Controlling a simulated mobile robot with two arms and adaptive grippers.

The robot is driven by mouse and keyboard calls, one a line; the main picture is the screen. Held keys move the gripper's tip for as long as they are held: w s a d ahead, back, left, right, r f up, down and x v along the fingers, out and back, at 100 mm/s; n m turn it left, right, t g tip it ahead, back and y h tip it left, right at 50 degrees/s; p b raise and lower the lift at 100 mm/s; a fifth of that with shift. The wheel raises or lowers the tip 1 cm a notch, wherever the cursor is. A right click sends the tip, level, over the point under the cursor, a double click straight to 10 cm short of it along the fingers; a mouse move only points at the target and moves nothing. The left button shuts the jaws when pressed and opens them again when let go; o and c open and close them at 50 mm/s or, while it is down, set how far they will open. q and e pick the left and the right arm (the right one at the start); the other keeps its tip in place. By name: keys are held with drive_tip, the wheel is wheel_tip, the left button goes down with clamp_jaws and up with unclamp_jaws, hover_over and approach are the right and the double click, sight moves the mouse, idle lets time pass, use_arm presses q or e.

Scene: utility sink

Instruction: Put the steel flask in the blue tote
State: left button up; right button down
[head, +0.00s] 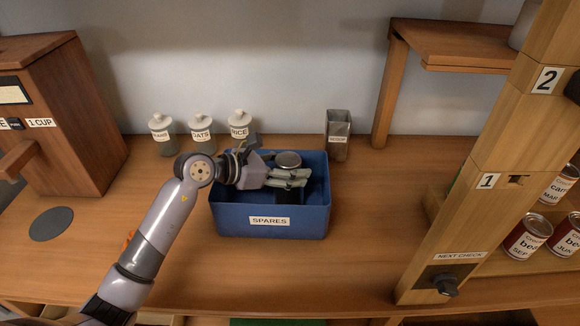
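The blue tote (228,220), labelled SPARES, stands on the wooden counter at the middle of the head view. My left gripper (292,178) reaches in from the left over the tote, with its fingers pointing right inside the rim. A round grey metallic top (288,159), which looks like the steel flask, shows just behind the fingers, within the tote's outline. The fingers hide most of its body, so I cannot tell whether they grip it or whether it rests on the tote floor. My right gripper is not in view.
Several white-lidded jars, including OATS (202,135) and RICE (239,132), stand behind the tote. A grey open container (338,135) stands at back right. A wooden dispenser (70,120) is at left; a wooden post (470,190) and cans (528,235) are at right.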

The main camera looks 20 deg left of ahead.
use_arm(q)
drive_tip(key=o, duration=0.6)
drive_tip(key=shift+f, duration=0.15)
drive_tip(key=b+v, duration=0.3)
drive_tip(key=v, duration=0.9)
drive_tip(key=shift+b, duration=0.35)
drive_tip(key=shift+w, duration=0.1)
